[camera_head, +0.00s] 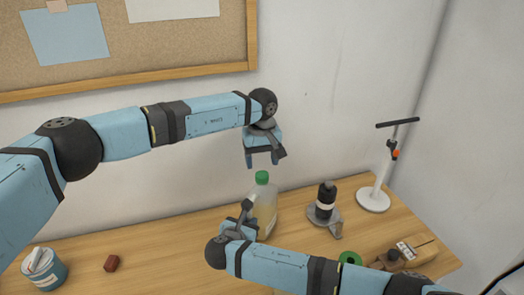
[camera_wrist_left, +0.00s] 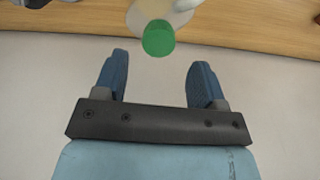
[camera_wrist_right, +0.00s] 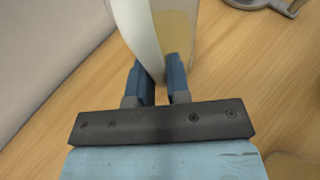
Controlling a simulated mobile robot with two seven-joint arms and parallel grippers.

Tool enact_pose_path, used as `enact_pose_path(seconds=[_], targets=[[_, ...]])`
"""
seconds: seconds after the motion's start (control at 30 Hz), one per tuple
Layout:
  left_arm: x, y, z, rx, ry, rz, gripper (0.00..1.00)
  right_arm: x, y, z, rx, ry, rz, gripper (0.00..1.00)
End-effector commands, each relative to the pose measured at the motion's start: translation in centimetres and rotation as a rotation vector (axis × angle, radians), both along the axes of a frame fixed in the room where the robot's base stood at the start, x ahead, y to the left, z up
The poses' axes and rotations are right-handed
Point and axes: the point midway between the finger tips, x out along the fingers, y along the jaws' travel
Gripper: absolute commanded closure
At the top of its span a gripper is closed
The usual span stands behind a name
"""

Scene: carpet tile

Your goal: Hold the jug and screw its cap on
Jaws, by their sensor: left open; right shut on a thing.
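The jug (camera_head: 266,205) is a pale, see-through bottle with yellowish contents, standing upright on the table near the wall. A green cap (camera_head: 262,177) sits at its mouth; I cannot tell how tightly. In the left wrist view the cap (camera_wrist_left: 158,38) lies just beyond and between the finger tips. My left gripper (camera_head: 262,161) points down above the cap, open and empty, apart from it. My right gripper (camera_head: 250,215) is shut on the jug's side. In the right wrist view its fingers (camera_wrist_right: 160,75) close on a pale part of the jug (camera_wrist_right: 150,30), likely its handle.
Right of the jug are a black bottle (camera_head: 325,200) in a grey holder, a white stand (camera_head: 374,198), a green ring (camera_head: 350,258) and a wooden block (camera_head: 412,252). The wall is close behind.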

Motion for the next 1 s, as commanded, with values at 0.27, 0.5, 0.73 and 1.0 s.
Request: enact_pose_path(seconds=[0.27, 0.5, 0.73, 1.0], targets=[[0.0, -0.1, 0.4, -0.001, 0.0, 0.609, 0.36, 0.0, 0.0, 0.0, 0.0, 0.001, 0.0, 1.0], [0.0, -0.1, 0.8, 0.0, 0.0, 1.139, 0.36, 0.0, 0.0, -0.1, 0.0, 0.001, 0.0, 1.0], [0.1, -0.1, 1.1, 0.0, 0.0, 1.647, 0.36, 0.0, 0.0, -0.1, 0.0, 0.001, 0.0, 1.0], [0.1, -0.1, 1.5, 0.001, 0.001, 2.243, 0.36, 0.0, 0.0, -0.1, 0.0, 0.001, 0.0, 1.0]])
